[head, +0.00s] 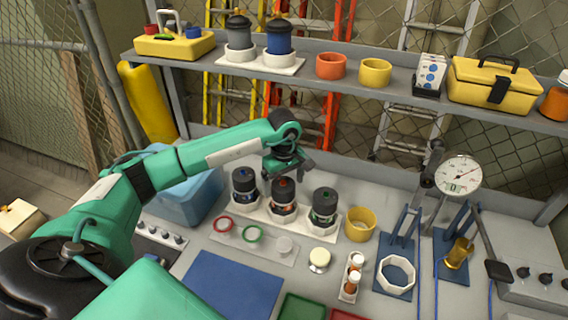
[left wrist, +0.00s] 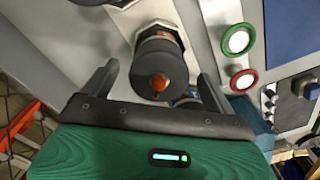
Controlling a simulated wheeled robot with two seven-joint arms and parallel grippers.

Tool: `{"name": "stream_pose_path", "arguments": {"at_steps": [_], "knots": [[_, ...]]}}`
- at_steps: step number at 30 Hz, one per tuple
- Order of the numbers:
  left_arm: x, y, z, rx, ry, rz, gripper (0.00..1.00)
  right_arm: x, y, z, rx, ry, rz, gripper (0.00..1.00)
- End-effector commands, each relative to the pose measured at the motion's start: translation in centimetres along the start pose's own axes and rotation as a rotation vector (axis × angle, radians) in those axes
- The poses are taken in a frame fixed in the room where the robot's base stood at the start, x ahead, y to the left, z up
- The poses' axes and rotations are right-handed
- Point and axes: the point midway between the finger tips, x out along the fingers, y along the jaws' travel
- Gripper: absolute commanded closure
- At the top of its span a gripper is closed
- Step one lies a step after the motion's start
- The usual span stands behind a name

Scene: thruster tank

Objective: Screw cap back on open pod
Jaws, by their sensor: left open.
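Three dark pods stand in a row in a white holder (head: 262,216): one with a blue band (head: 244,187), one with an orange band (head: 284,196) and one with a green band (head: 323,207). Each looks dark-topped; I cannot tell which pod is open. My left gripper (head: 290,168) is open and empty above the orange pod. In the left wrist view, the fingers (left wrist: 158,82) spread either side of that pod's dark top with its orange centre (left wrist: 160,64), apart from it. Part of another pod (left wrist: 187,98) shows behind the gripper's edge. My right gripper is not in view.
A plate (head: 270,247) with red and green rings and a pale disc lies in front. A cream knob (head: 319,258), yellow cup (head: 360,224), small bottles (head: 352,272) and blue stands (head: 397,262) are to the right. A blue mat (head: 230,287) lies clear in front.

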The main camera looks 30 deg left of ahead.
Motion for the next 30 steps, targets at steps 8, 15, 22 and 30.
{"name": "stream_pose_path", "arguments": {"at_steps": [8,15,22,30], "knots": [[2.5,0.0,0.0,0.000,0.000,0.000,0.10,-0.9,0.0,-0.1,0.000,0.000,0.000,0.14],[2.8,0.0,0.0,0.000,0.000,0.001,0.10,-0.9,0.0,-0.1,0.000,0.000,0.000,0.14],[2.7,0.0,0.0,0.000,0.000,0.001,0.42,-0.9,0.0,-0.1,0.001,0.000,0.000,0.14],[2.7,0.0,0.0,0.000,0.000,0.001,0.56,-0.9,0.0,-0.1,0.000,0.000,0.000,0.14]]}}
